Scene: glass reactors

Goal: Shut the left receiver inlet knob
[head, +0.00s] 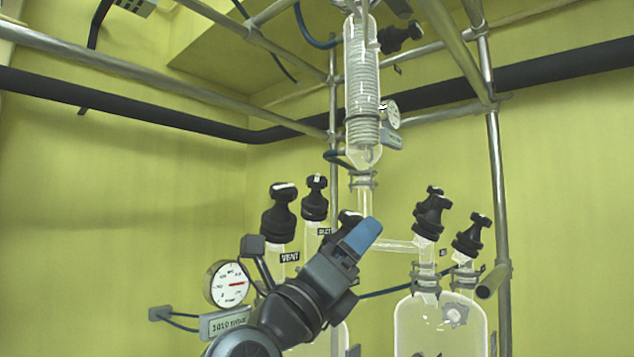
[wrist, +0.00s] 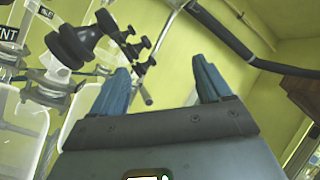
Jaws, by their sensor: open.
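The left receiver's glass shows behind my arm in the head view, with a vent knob (head: 280,212) and a second black knob (head: 315,198) on its necks. A small label (head: 324,231) beside the second knob seems to end in "LET". A third black knob (head: 349,217) is mostly hidden behind my gripper (head: 362,236). In the wrist view my gripper (wrist: 163,80) is open, with nothing between its blue fingers. A large black knob (wrist: 76,47) is close, left of the left finger and outside the jaws. I cannot tell for sure which knob is the inlet.
The right receiver (head: 440,325) has two black knobs (head: 430,212). A glass coil condenser (head: 362,90) hangs above centre. A round gauge (head: 229,283) and a display (head: 225,322) stand left of my arm. Metal frame poles (head: 497,180) and a dark pipe (head: 150,112) surround the glassware.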

